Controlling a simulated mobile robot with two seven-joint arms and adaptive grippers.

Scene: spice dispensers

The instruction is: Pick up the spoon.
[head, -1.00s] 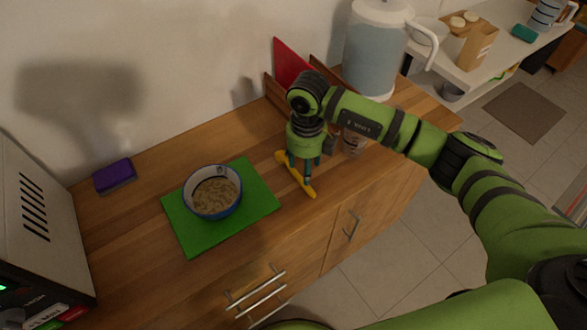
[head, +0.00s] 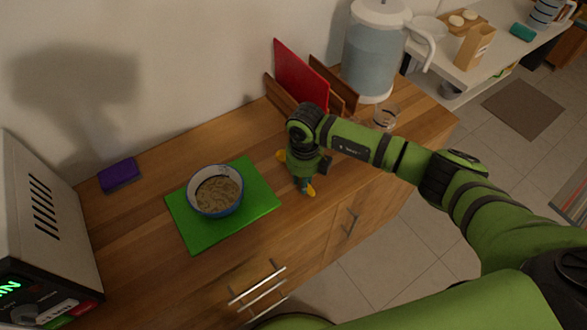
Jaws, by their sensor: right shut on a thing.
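The yellow spoon (head: 310,191) lies on the wooden counter to the right of the green mat. Its two ends show on either side of my right gripper (head: 304,184), which hides its middle. My right gripper points down from above and is shut on the spoon. The spoon appears to be at counter height; I cannot tell if it touches the wood. My left gripper is not in view.
A blue-rimmed bowl (head: 215,191) with food in it stands on the green mat (head: 262,198). A purple sponge (head: 119,175) lies at the left. Behind my right arm are a red board (head: 300,75), a glass (head: 385,117) and a water jug (head: 371,55).

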